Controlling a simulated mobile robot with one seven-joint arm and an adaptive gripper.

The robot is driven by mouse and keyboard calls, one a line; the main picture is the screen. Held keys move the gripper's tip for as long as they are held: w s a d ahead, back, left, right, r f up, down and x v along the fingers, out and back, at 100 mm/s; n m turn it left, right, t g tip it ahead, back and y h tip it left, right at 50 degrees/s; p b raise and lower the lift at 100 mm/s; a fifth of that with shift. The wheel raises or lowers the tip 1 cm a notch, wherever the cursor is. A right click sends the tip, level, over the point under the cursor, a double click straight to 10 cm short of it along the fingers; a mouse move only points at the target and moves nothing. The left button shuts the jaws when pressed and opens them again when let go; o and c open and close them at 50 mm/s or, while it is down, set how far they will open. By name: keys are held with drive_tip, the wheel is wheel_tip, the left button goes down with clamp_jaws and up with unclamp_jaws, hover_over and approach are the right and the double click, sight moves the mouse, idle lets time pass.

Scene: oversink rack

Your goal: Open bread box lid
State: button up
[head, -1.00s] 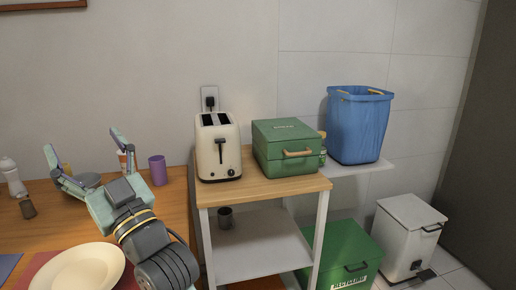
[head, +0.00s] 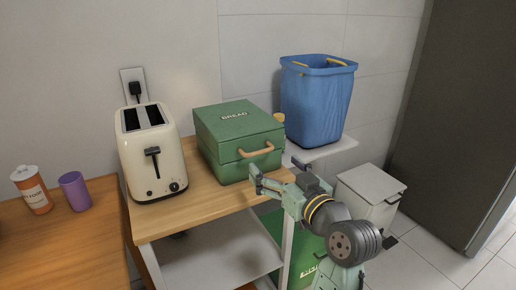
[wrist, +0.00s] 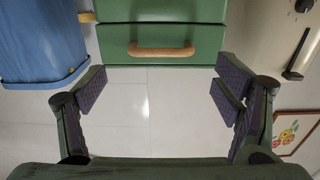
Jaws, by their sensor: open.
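The green bread box (head: 228,146) stands on the wooden top of a small cart, with its lid (head: 236,117) shut and marked BREAD. A light wooden handle (head: 256,150) is on its front. My gripper (head: 274,176) is open and empty, in front of the box and a little below and right of the handle in the head view. In the wrist view the handle (wrist: 161,50) lies beyond and between the spread fingers (wrist: 160,92), apart from them. The box front (wrist: 202,38) also shows there.
A cream toaster (head: 153,152) stands left of the box. A blue basket (head: 318,103) stands on a shelf to the right. A white bin (head: 372,196) is on the floor behind my arm. An orange-and-white bottle (head: 33,190) and a purple cup (head: 75,191) stand on the left table.

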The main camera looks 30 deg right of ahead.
sight(260, 152)
drive_tip(key=w+p, duration=0.1)
drive_tip(key=w, duration=0.7)
drive_tip(key=shift+d, duration=0.2)
drive_tip(key=shift+c, duration=0.2)
